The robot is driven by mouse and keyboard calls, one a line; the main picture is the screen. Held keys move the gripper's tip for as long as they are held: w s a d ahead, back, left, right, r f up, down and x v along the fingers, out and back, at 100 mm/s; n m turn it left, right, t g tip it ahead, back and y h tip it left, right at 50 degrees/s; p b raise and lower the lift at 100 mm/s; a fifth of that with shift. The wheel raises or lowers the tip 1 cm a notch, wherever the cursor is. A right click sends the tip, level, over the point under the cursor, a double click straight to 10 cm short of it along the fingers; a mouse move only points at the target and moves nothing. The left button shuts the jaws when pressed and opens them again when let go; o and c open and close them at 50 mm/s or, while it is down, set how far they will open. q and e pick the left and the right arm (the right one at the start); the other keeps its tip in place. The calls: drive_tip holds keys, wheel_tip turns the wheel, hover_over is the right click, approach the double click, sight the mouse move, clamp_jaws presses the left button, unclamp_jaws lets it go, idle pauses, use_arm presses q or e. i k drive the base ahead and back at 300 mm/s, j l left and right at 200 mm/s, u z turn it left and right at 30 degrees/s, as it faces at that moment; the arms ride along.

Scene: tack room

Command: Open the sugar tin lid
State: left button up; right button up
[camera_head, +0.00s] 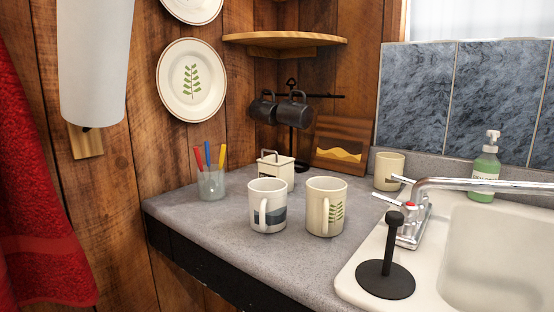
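A small cream box with a handle on top, which looks like the sugar tin (284,166), stands on the grey counter behind two mugs. Its lid appears to be closed, though the tin is too small here to tell for sure. The white mug with a dark landscape print (279,212) hides the tin's lower front. Neither of my grippers shows in the head view.
A cream mug with a leaf print (322,207) stands right of the white mug. A glass with coloured pens (211,184) is at left. Dark mugs (292,111) hang behind. A black stand (386,279), tap (412,222) and sink (500,250) are at right. The counter's left front is clear.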

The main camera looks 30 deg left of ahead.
sight(276, 160)
drive_tip(key=k+j+u, duration=0.1)
drive_tip(key=j+u, duration=1.4)
drive_tip(key=k+l, duration=0.05)
drive_tip(key=l, duration=0.05)
